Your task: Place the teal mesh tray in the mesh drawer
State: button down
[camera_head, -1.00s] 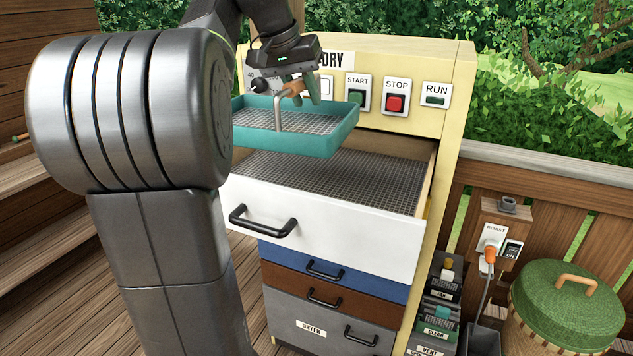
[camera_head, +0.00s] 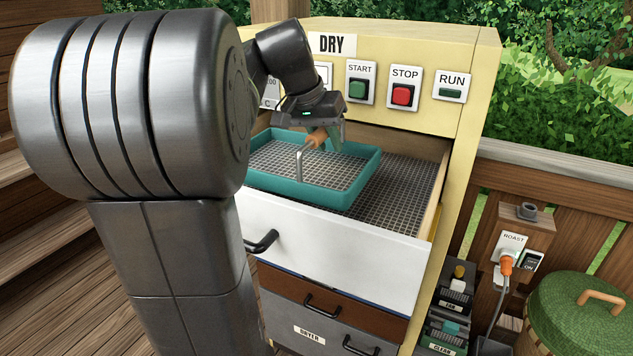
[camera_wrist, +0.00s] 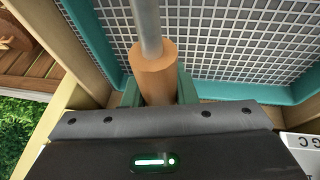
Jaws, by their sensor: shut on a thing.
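The teal mesh tray (camera_head: 345,199) is inside the open white-fronted mesh drawer (camera_head: 395,205), toward the drawer's left side. It looks level, and I cannot tell whether its underside touches the drawer's mesh. My gripper (camera_head: 328,140) is above the tray's back part, shut on the wooden grip of its metal handle. In the wrist view the gripper (camera_wrist: 160,88) closes around the wooden grip (camera_wrist: 154,62), with the tray's mesh (camera_wrist: 230,40) beyond it. The tray's left end is hidden behind my arm.
The dryer panel (camera_head: 455,50) stands behind the drawer with a green START button (camera_head: 358,89) and a red STOP button (camera_head: 402,95). Bare drawer mesh shows right of the tray. Closed drawers (camera_head: 335,305) lie below. A wooden fence (camera_head: 590,215) stands at right.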

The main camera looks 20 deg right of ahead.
aim_at(327, 171)
notch_tip(327, 171, down, 7)
jog(key=shift+r+p, duration=0.1)
jog(key=shift+p, duration=0.2)
jog(key=c, duration=1.2)
grip_release()
jog(key=shift+o, duration=0.2)
jog(key=b+v, duration=0.1)
jog(key=v, duration=1.1)
jog(key=shift+s, duration=0.1)
